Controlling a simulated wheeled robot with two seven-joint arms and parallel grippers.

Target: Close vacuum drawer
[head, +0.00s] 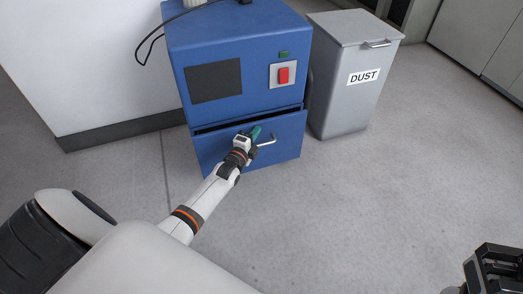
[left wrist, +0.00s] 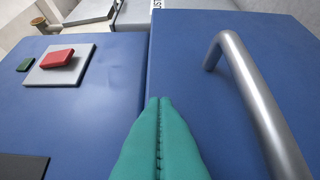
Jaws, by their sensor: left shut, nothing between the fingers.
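The vacuum drawer (head: 285,148) is the lower blue front of the blue cabinet (head: 240,45). It stands slightly out, with a dark gap along its top edge. Its silver bar handle (head: 266,142) also shows at the right of the left wrist view (left wrist: 250,85). My left gripper (head: 256,131) has green fingers, shut and empty, beside the handle near the drawer's top edge. In the left wrist view the fingertips (left wrist: 160,101) point along the seam between drawer front and cabinet; contact is unclear. My right gripper (head: 495,265) is dark and partly cut off at bottom right.
A grey bin marked DUST (head: 350,85) stands right of the cabinet. A red switch (head: 283,75) sits on the cabinet front above the drawer. A white wall (head: 80,60) lies to the left. The grey floor (head: 390,190) in front and to the right is clear.

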